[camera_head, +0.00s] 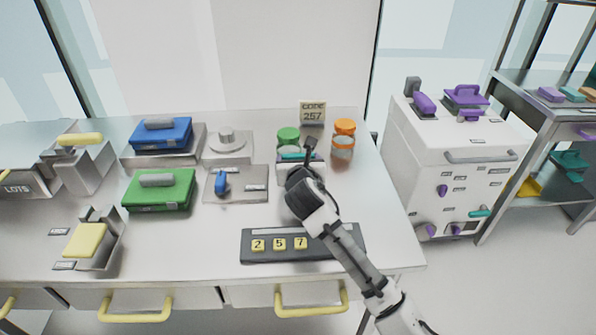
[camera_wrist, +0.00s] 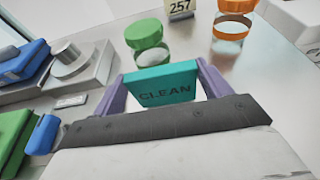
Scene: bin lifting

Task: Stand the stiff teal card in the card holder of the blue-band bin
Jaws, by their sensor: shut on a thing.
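The teal card (camera_wrist: 166,84) bears the word CLEAN and shows close up in the wrist view. My gripper (camera_wrist: 163,72) is shut on it, with one purple finger at each side edge. In the head view only a narrow teal strip of the card (camera_head: 291,156) shows beside my wrist, over a small pale block (camera_head: 287,172). My wrist covers most of that block, and I cannot tell whether the card touches it. I cannot make out a blue-band bin or its card holder for certain in either view.
A green-lidded jar (camera_head: 288,136) and an orange-lidded jar (camera_head: 343,146) stand just beyond my gripper. A sign reading 257 (camera_head: 312,113) is behind them. Blue (camera_head: 161,135) and green (camera_head: 159,190) cases lie left. A white cabinet (camera_head: 450,165) stands right of the table.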

